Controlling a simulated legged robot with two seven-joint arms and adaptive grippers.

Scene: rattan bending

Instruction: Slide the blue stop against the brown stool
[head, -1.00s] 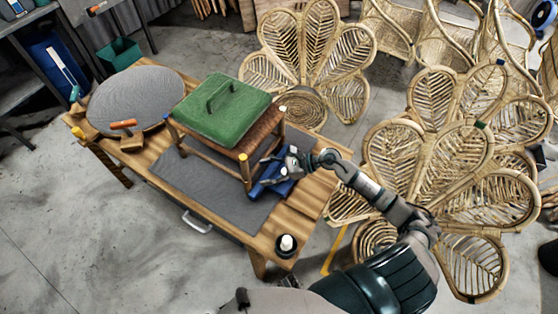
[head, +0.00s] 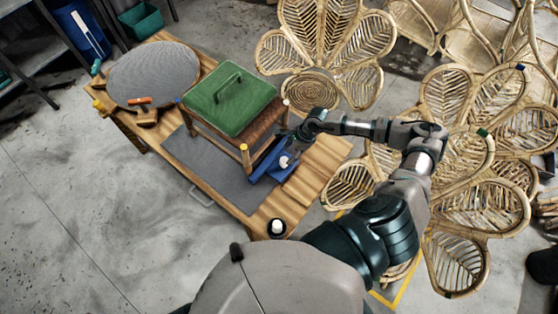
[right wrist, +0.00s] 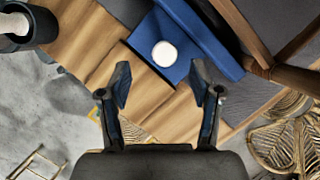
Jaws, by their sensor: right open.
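The brown stool (head: 247,140) stands on a grey mat on the wooden table, with a green padded block with a handle (head: 229,103) on its seat. The blue stop (head: 262,172) lies along the stool's right side; its upright wall is close beside the legs. In the right wrist view, the blue stop (right wrist: 205,38) shows a round white knob on its base, and the stool's leg is at its right. I cannot tell if they touch. My right gripper (right wrist: 161,85) is open and empty, just short of the knob. My left gripper is not in view.
A round grey disc (head: 152,74) and an orange-handled tool (head: 139,101) occupy the table's left end. A black pot with a white top (head: 277,228) stands at the near corner. Rattan chairs (head: 470,150) crowd the right. Bare wood (head: 318,170) lies right of the stop.

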